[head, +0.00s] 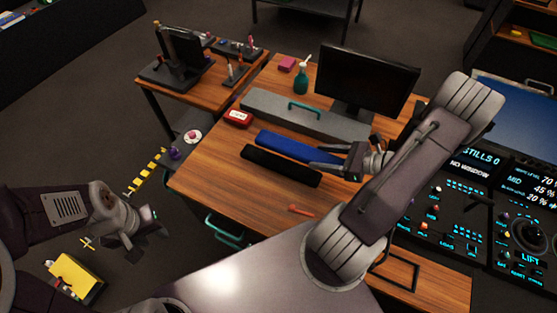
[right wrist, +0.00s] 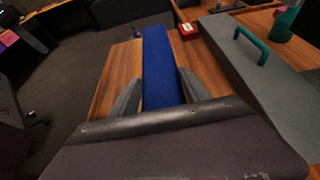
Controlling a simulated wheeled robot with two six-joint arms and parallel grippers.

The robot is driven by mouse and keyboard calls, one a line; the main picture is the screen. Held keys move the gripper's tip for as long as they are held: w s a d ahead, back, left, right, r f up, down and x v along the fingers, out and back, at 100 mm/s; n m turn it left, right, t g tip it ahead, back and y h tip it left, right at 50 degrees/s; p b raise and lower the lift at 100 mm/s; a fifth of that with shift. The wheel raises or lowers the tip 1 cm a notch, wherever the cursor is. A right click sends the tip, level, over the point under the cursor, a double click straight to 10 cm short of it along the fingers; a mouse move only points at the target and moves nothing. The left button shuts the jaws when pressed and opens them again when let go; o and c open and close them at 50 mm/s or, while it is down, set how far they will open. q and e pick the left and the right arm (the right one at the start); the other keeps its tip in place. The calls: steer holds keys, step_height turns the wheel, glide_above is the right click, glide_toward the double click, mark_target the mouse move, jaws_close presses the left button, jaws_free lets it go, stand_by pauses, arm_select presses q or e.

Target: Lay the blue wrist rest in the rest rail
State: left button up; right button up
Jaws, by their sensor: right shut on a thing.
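The blue wrist rest (head: 292,146) is a long blue bar over the wooden desk. My right gripper (head: 335,157) is shut on its right end. The right wrist view shows the blue wrist rest (right wrist: 162,70) running away between the two grey fingers (right wrist: 160,95). A long black bar (head: 281,166), probably the rest rail, lies parallel just in front of it in the head view. I cannot tell how high the blue rest is above the desk. My left gripper (head: 150,225) is off the desk at the left, apparently empty; its jaw opening is unclear.
A grey block with a teal handle (head: 305,112) lies behind the blue rest. A red box (head: 238,118) is near its left end. A monitor (head: 366,78) and a green spray bottle (head: 301,78) stand behind. An orange-red object (head: 301,210) lies on the front part of the desk.

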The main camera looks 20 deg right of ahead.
steer(key=shift+w+f, duration=0.15)
steer(key=shift+w, duration=0.1)
steer(key=w+f, duration=0.2)
steer(key=w, duration=0.1)
steer(key=w+d+f, duration=0.1)
steer(key=w+f, duration=0.1)
steer(key=w, duration=0.2)
steer(key=w+f+b, duration=0.1)
steer(key=w+f, duration=0.1)
steer(key=w, duration=0.2)
steer(key=shift+d+f, duration=0.35)
steer(key=shift+d, duration=0.05)
step_height(320, 180, down, 3)
steer(key=shift+f, duration=0.55)
steer(key=shift+f+b, duration=0.15)
steer(key=shift+b, duration=0.25)
steer(key=o, duration=1.5)
